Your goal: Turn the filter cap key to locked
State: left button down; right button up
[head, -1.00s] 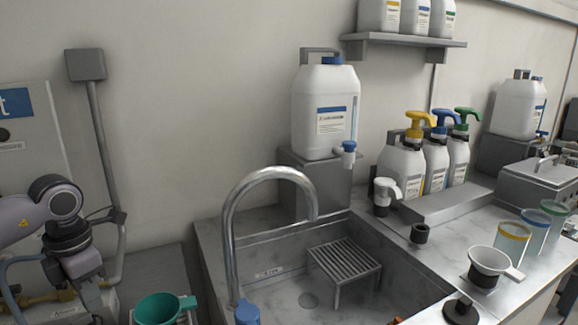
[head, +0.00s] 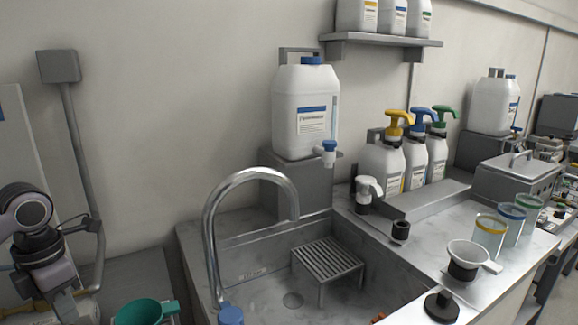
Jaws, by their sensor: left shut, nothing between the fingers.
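I cannot make out the filter cap or its key in the head view. My left arm comes in at the left edge. My left gripper (head: 68,308) points down at the lower left, with its tips close to the bottom edge and hard to see. It is shut with nothing visible in it, left of a green funnel (head: 146,311). My right gripper is not in view.
A steel sink with a curved tap (head: 212,225) and a slatted rack (head: 327,262) fills the middle. A white canister (head: 305,110) stands behind it. Pump bottles (head: 383,165), measuring cups (head: 489,238) and a white funnel (head: 469,254) crowd the right counter.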

pick_arm(q)
jog(key=shift+s, duration=0.25)
jog(key=shift+s+d+p, duration=0.1)
jog(key=shift+d+p, duration=0.2)
jog(key=shift+d, duration=0.05)
dwell(0.5)
jog(key=shift+s+d, duration=0.25)
jog(key=shift+d, duration=0.05)
dwell(0.5)
jog(key=shift+w+d, duration=0.2)
jog(key=shift+d, duration=0.1)
notch_tip(320, 180, up, 6)
jog(key=p, duration=0.5)
